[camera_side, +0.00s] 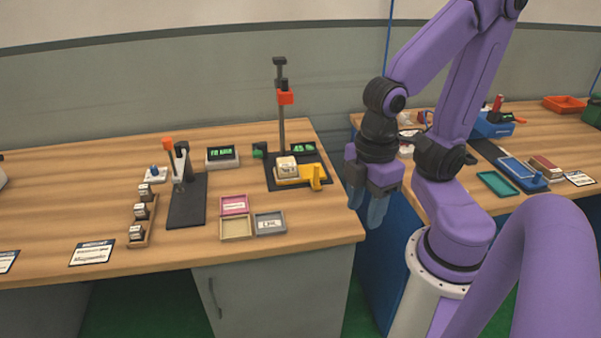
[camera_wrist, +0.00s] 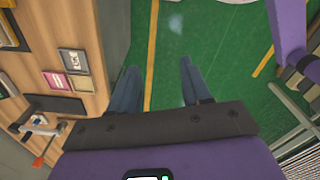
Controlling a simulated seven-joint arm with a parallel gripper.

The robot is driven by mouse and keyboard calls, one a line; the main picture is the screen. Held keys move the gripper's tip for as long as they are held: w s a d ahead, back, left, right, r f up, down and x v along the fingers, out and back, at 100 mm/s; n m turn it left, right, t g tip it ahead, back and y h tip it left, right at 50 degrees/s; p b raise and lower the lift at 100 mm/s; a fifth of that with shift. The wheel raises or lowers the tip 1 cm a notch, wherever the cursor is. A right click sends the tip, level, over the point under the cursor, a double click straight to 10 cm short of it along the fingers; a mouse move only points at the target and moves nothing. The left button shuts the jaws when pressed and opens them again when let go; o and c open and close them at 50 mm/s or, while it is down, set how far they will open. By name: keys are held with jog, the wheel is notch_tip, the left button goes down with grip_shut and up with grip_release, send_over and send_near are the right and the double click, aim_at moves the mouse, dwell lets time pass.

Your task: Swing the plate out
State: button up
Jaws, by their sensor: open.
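The plate appears to be the yellow piece (camera_side: 312,178) at the foot of a dark stand with a tall post. A pale block (camera_side: 287,166) with a dark-marked top sits on or against its left part. I cannot tell how the plate is pivoted. My gripper (camera_side: 368,208) points down off the right edge of the left table, to the right of the plate and apart from it. In the wrist view my gripper (camera_wrist: 158,82) is open and empty, with green floor between its fingers.
A red-orange head (camera_side: 285,97) rides on the post above the plate. A green display (camera_side: 302,148) stands behind it. Small trays (camera_side: 270,223) lie in front. A gap separates the two tables.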

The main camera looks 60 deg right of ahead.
jog(key=shift+w, duration=0.1)
jog(key=w+m, duration=0.5)
jog(key=w, duration=0.5)
jog(key=m, duration=1.4)
send_over(317, 165)
notch_tip(317, 165, down, 4)
notch_tip(317, 165, down, 16)
jog(key=shift+w+d+f, duration=0.1)
jog(key=shift+f, duration=0.1)
grip_shut()
